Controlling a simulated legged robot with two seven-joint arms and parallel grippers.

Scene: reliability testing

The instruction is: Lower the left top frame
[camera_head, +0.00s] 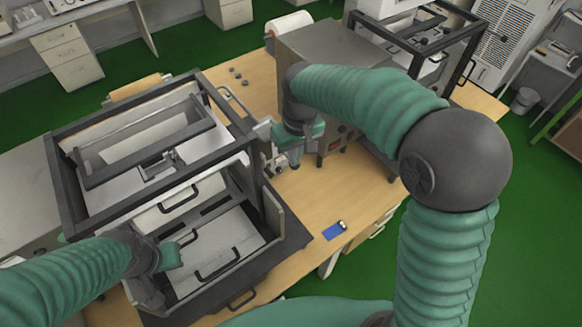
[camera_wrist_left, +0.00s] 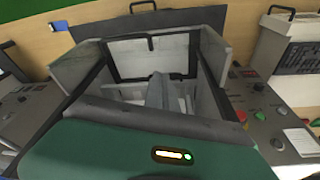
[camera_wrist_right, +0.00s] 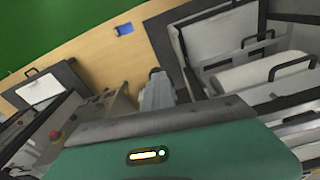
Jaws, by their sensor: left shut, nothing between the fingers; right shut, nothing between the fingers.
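The left machine's black top frame (camera_head: 158,98) forms an open box outline above its grey-white tray (camera_head: 205,250) at the left of the head view. An inner dark-edged panel (camera_head: 195,133) sits tilted inside it. My left gripper (camera_head: 184,240) is shut and empty over the tray's near left side; its grey fingers (camera_wrist_left: 158,92) point into the machine in the left wrist view. My right gripper (camera_head: 276,165) is shut and empty by the machine's right side, apart from the top frame as far as I can tell. Its fingers (camera_wrist_right: 156,90) show over the wooden table.
A second machine (camera_head: 440,45) stands at the back right of the wooden table (camera_head: 320,200). A paper roll (camera_head: 289,24) and several small dark knobs (camera_head: 238,75) are at the back.

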